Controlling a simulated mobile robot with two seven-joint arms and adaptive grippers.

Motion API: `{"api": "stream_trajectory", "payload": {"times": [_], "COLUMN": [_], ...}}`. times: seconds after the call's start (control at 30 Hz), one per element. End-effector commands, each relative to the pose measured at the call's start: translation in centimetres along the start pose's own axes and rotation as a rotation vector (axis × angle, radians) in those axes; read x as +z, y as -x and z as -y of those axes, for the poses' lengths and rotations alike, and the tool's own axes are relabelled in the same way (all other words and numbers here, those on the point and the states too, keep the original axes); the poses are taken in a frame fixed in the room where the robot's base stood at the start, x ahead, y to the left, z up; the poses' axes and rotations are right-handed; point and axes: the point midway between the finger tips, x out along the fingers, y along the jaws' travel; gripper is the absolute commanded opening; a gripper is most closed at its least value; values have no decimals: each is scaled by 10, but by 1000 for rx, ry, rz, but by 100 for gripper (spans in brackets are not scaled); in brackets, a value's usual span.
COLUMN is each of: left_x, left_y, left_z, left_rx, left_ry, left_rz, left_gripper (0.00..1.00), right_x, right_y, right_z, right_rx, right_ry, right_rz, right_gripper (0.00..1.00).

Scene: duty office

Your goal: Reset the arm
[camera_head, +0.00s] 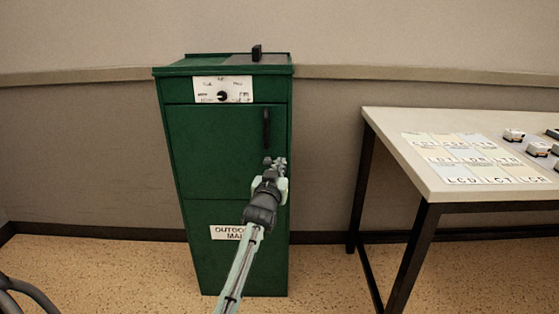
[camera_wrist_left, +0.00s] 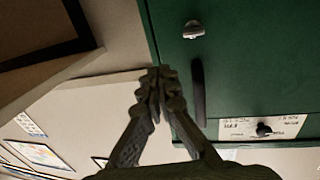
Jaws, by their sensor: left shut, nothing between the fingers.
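My left gripper (camera_head: 274,164) is shut and empty, raised in front of the right side of a green cabinet (camera_head: 225,150). Its closed fingertips show in the left wrist view (camera_wrist_left: 158,80), beside the cabinet's black vertical handle (camera_wrist_left: 199,92). In the head view the handle (camera_head: 266,128) is just above the fingertips. I cannot tell whether they touch the cabinet. The cabinet door looks closed. My left forearm partly covers the label reading "OUTDO… MAI…" (camera_head: 226,232). My right gripper is not in view.
A white-topped table (camera_head: 390,125) with dark legs stands to the right, holding lettered cards (camera_head: 470,158) and several small objects (camera_head: 513,135). The cabinet has a white panel with a black knob (camera_head: 222,96). Floor between cabinet and table is clear. A dark curved object (camera_head: 25,290) shows at lower left.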

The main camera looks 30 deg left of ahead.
Motion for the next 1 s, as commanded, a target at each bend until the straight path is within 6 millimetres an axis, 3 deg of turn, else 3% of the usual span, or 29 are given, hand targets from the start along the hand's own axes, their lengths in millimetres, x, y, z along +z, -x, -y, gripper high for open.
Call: {"api": "stream_trajectory", "payload": {"times": [0.1, 0.3, 0.7, 0.77, 0.87, 1.0], "left_x": [2, 2, 6, 18, 59, 142], "left_y": [30, 63, 79, 84, 103, 160], "left_z": [-5, -11, -14, -15, -15, -16], "left_rx": [0, -1, 2, 8, 29, 84], "left_ry": [1, 0, -6, -17, -59, -152], "left_rz": [3, 3, 16, 51, 172, 439], "left_gripper": [0, 0, 0, 0, 0, 0], "right_x": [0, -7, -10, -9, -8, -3], "right_y": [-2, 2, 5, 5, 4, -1], "right_z": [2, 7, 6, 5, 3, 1], "right_rx": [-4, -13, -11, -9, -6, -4], "right_ry": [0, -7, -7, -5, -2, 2], "right_rz": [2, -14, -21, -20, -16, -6], "right_gripper": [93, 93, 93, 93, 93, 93]}}
